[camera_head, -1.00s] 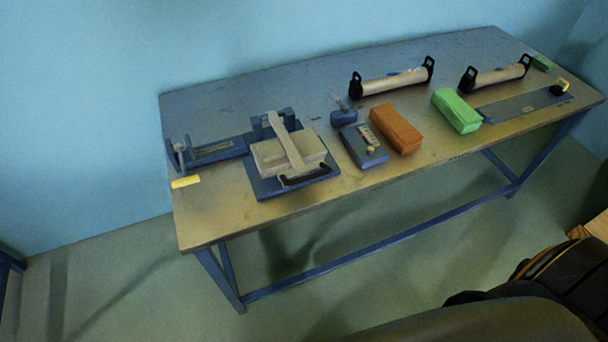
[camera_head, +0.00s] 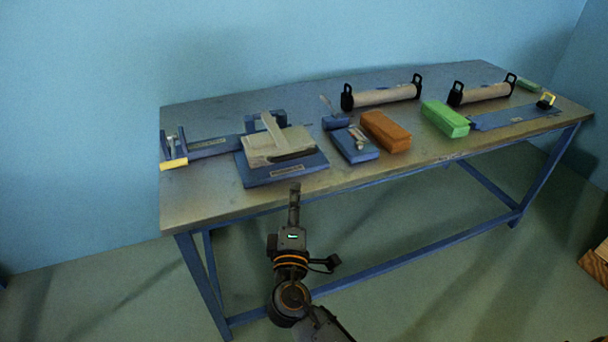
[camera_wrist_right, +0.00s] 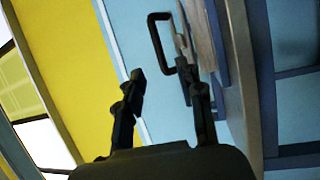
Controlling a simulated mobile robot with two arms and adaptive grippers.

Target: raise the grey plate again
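The grey plate (camera_head: 268,147) is a pale slab on the blue press base (camera_head: 300,172), at the left part of the table. A pale bar (camera_head: 272,131) slants across its top, and a dark handle (camera_head: 290,156) is on its front edge. The handle also shows in the right wrist view (camera_wrist_right: 154,38), beyond the fingertips. My right gripper (camera_head: 295,188) is in front of the press at the table's front edge. In the right wrist view its two fingers (camera_wrist_right: 166,85) are apart with nothing between them, short of the handle. My left gripper is not in view.
To the right are a blue box (camera_head: 356,146), an orange block (camera_head: 386,131), a green block (camera_head: 446,119) and two rolls (camera_head: 384,95) (camera_head: 486,91) in black holders. The table's left front corner is bare.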

